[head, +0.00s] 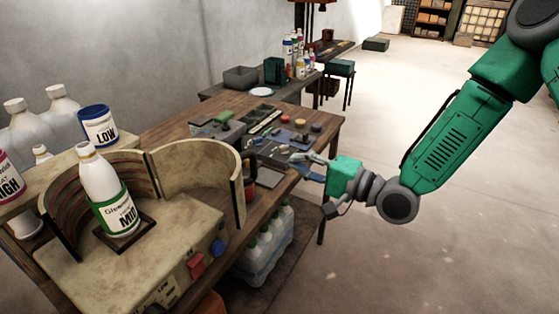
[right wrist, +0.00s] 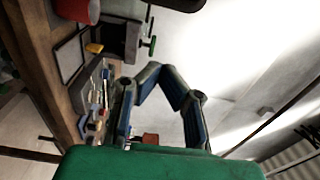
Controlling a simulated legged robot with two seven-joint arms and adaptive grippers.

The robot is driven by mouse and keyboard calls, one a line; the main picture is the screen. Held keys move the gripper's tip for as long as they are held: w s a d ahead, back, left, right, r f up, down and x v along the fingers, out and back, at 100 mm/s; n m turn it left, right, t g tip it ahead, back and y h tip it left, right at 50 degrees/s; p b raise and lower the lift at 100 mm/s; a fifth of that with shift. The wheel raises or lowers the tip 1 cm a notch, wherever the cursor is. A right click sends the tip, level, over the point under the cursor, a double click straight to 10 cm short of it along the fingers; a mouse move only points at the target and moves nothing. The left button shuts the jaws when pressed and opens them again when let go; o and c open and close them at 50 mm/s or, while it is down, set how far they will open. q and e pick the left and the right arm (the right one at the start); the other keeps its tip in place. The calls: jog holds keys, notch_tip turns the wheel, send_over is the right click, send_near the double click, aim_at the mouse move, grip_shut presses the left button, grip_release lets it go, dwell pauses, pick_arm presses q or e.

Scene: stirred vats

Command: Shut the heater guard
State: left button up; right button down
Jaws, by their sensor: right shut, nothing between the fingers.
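The heater guard is a curved, cream-coloured shell on a heater base (head: 75,262). Its back half (head: 50,202), with reddish coil lines inside, curves behind a white and green bottle marked MID (head: 112,200). Its other half, the swinging guard leaf (head: 205,165), stands open to the right, its free edge near the table's front. The bottle stands upright on a dark square plate. My right gripper (head: 301,163) is to the right of the leaf, over the table edge, apart from it. In the right wrist view its blue-grey fingers (right wrist: 162,72) meet at the tips, empty. My left gripper is not in view.
A blue-lidded LOW tub (head: 98,125) and white jugs (head: 60,108) stand behind the guard. Red and blue knobs (head: 196,264) are on the base front. Small tools and a red-and-black item (head: 249,180) lie right of the leaf. Open floor (head: 440,240) is at right.

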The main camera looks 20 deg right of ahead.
jog(key=x, duration=0.9)
jog(key=s+a, duration=0.2)
jog(key=s, duration=0.1)
jog(key=shift+s+a+f+p, duration=0.15)
jog(key=shift+s+f+p, duration=0.1)
jog(key=shift+s+p, duration=0.1)
